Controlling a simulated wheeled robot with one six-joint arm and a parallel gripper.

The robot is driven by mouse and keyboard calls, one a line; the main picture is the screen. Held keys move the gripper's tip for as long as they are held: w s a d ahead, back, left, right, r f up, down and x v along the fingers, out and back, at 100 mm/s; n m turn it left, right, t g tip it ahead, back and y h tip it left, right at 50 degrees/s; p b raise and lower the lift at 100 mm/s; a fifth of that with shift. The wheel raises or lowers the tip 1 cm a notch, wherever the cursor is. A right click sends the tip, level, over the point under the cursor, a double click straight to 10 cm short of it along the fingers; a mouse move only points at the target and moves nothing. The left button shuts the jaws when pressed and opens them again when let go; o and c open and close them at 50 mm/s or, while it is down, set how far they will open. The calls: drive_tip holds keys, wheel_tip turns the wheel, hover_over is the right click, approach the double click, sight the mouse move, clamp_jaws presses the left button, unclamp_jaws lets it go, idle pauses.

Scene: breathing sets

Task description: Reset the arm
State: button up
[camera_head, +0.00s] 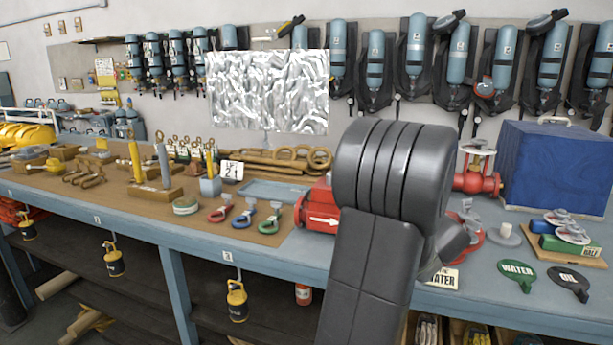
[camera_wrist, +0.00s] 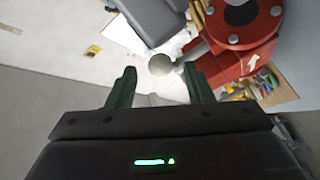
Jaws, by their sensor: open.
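My gripper (camera_wrist: 159,72) shows in the wrist view, with two dark green fingers spread apart. It is open, and no object is clearly held between the fingers. A pale grey round thing (camera_wrist: 160,64) lies in line with the gap; I cannot tell how far off it is. In the head view my dark grey arm rises in front of the workbench (camera_head: 265,257), and my gripper is not seen there. The arm hides part of the bench and of the red pipe piece (camera_head: 318,205) with a white arrow.
A red flanged pipe (camera_wrist: 243,25) is at the upper right of the wrist view. Air cylinders (camera_head: 415,45) hang on the back wall.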

drive_tip(key=x, duration=0.4)
drive_tip(key=shift+s, duration=0.1)
